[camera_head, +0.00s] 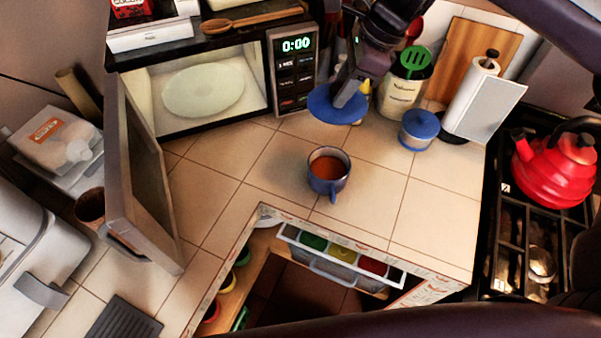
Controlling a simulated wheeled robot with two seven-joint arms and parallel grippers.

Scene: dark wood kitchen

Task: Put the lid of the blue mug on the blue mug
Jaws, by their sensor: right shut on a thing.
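The blue mug (329,186) stands upright on the tiled counter near the inner corner. It is uncovered and holds a reddish-brown liquid, and its handle points toward the front edge. A flat round blue lid (325,106) is in my right gripper (347,96), which is shut on it. The lid is behind the mug in the picture and apart from it. It looks held above the counter, but its exact height is hard to tell. My left gripper is not in view.
A small blue-lidded jar (418,131), a utensil crock (398,95) and a paper towel holder (480,95) stand right of the lid. The microwave door (140,170) is open at left. A drawer (340,262) is open below. A red kettle (553,168) sits on the stove.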

